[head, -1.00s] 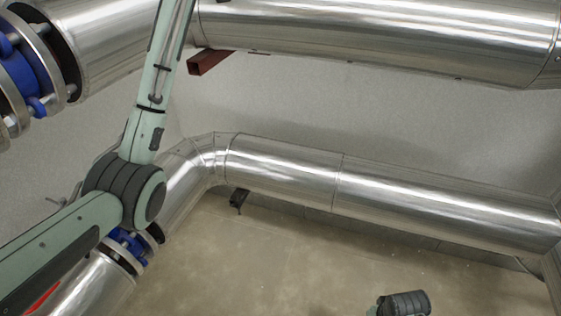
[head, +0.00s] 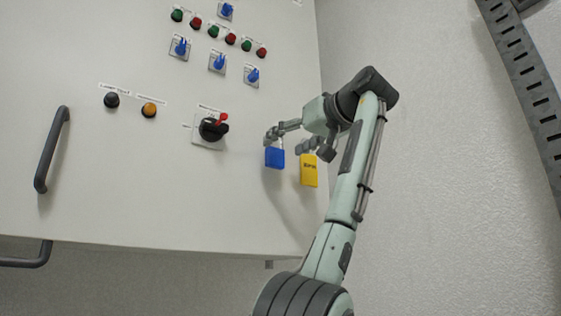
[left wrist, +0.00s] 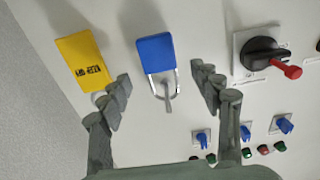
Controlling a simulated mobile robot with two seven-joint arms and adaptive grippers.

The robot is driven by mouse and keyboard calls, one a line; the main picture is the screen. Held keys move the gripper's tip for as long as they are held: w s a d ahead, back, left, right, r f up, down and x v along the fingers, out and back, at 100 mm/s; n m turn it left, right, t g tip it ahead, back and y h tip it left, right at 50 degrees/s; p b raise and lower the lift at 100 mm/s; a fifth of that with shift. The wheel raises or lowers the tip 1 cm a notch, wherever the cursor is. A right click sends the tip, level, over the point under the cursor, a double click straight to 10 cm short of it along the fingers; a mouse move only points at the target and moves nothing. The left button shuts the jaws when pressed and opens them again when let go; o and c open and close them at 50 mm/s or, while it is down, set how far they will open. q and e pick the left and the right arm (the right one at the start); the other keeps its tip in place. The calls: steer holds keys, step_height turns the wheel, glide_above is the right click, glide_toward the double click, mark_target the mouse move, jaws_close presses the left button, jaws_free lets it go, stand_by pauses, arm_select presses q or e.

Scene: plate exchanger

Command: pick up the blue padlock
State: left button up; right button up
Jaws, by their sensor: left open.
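The blue padlock (head: 275,158) hangs on the front of a pale cabinet, right of a black and red rotary switch. My left gripper (head: 283,142) is open at the padlock, its arm reaching up from below. In the left wrist view, the blue padlock (left wrist: 156,51) shows with its metal shackle between the spread fingers of my left gripper (left wrist: 160,82). A gap shows on each side, and I see no finger gripping it. My right gripper is not in view.
A yellow tag or lock (head: 309,170) with black lettering hangs close beside the blue padlock; one finger is near it. The rotary switch (head: 213,128), blue knobs and several coloured buttons are on the panel (head: 110,190). A dark handle (head: 52,150) is at left.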

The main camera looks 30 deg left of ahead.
mark_target(275, 148)
arm_select(q)
steer(key=x, duration=0.5)
steer(key=shift+a+r+p, duration=0.1)
steer(key=shift+r+p, duration=0.05)
steer(key=shift+p, duration=0.25)
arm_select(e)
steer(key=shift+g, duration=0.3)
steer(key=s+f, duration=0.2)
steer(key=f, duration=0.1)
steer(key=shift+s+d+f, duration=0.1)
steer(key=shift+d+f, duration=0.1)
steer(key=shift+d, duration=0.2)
arm_select(q)
steer(key=shift+c, duration=0.3)
steer(key=c, duration=1.2)
